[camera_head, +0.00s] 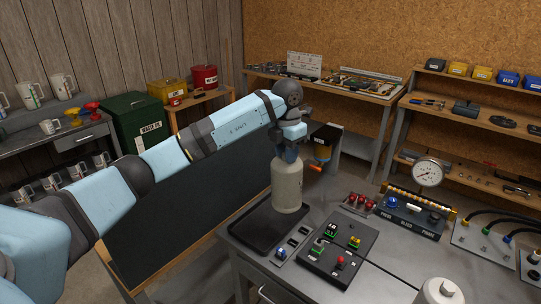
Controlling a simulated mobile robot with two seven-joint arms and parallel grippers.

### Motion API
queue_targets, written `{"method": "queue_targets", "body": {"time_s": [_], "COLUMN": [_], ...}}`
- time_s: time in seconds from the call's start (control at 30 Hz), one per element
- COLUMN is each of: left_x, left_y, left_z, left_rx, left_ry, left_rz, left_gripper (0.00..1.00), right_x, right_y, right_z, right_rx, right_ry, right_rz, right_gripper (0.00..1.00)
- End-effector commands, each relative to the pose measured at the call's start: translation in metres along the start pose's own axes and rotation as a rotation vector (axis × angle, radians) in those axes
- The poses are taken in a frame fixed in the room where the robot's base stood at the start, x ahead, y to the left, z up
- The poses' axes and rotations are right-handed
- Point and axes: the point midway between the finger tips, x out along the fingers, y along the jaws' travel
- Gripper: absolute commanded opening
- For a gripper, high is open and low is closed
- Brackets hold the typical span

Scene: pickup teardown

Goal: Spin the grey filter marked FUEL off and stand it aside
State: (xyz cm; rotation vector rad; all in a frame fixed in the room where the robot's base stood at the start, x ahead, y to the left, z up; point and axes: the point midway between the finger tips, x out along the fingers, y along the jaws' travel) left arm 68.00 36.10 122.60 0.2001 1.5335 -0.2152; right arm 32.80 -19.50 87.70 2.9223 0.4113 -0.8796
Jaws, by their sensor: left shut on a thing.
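A pale grey cylinder (287,186) with a narrower top, the likely filter, is upright at the right end of the black tray (258,232) on the bench. No FUEL marking is readable on it. My left gripper (290,150) comes down from above and is shut on its top; the fingers are small and partly hidden. I cannot tell whether the cylinder's base touches the tray or hangs just above it. My right gripper is not in view.
A switch panel (338,245), a gauge (428,173) and a white canister (439,291) occupy the bench to the right. The tray's left part is clear.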

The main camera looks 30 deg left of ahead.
Motion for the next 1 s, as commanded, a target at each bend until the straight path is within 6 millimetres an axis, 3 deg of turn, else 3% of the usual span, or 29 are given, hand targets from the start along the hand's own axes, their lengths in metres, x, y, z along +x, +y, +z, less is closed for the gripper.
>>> {"method": "queue_targets", "body": {"time_s": [0.3, 0.5, 0.7, 1.0], "left_x": [0.024, 0.036, 0.042, 0.05], "left_y": [0.045, 0.065, 0.075, 0.077], "left_z": [0.006, 0.007, 0.007, 0.007], "left_rx": [-0.7, -1.027, -1.195, -1.227], "left_ry": [0.012, 0.019, 0.022, 0.023], "left_rz": [0.007, 0.016, 0.023, 0.024], "left_gripper": [0.0, 0.0, 0.0, 0.0], "right_x": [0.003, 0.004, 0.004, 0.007], "right_y": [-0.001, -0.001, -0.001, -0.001], "right_z": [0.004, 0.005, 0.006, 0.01], "right_rx": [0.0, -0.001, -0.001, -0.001], "right_ry": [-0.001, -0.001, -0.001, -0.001], "right_rz": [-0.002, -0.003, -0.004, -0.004], "right_gripper": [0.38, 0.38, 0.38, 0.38]}}
